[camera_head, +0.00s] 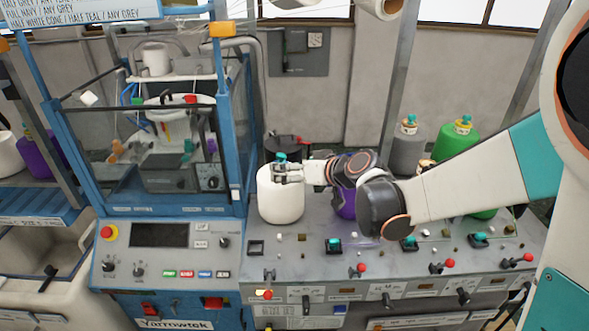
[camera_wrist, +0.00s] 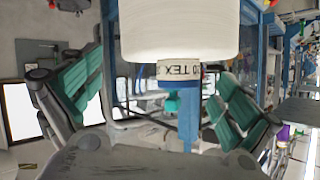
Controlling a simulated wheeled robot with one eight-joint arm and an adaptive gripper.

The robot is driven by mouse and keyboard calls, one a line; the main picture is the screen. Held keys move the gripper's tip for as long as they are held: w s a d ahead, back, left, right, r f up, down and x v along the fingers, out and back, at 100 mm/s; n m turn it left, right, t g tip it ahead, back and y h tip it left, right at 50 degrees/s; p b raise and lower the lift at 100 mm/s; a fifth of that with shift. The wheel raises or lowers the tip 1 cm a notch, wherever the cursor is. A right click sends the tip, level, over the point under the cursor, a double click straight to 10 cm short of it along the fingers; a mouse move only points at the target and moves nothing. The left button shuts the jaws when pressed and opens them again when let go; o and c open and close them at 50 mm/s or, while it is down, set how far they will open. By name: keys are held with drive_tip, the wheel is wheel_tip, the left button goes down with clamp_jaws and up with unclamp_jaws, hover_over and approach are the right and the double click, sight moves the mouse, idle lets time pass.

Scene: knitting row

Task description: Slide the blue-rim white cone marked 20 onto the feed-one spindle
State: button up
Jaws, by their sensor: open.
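The white cone (camera_head: 281,197) stands upright at the left end of the grey machine deck. A teal tip (camera_head: 281,157) shows at its top, as if poking up through the neck. In the wrist view the white cone (camera_wrist: 180,35) appears upside down. Its neck carries a white label reading "TEX" with a blue band (camera_wrist: 178,83), and the teal tip (camera_wrist: 172,103) shows beyond it. My gripper (camera_head: 284,172) is at the cone's top. Its open, teal-padded fingers (camera_wrist: 160,90) lie either side of the neck with gaps. The spindle's shaft is hidden.
A purple cone (camera_head: 343,204) stands just right, partly behind my arm. Grey (camera_head: 408,152) and green (camera_head: 457,147) cones stand farther back right. A blue-framed machine (camera_head: 225,130) is close on the left. Switches and red-knobbed levers (camera_head: 357,270) line the front panel.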

drive_tip(key=v, duration=1.2)
drive_tip(key=shift+f, duration=0.1)
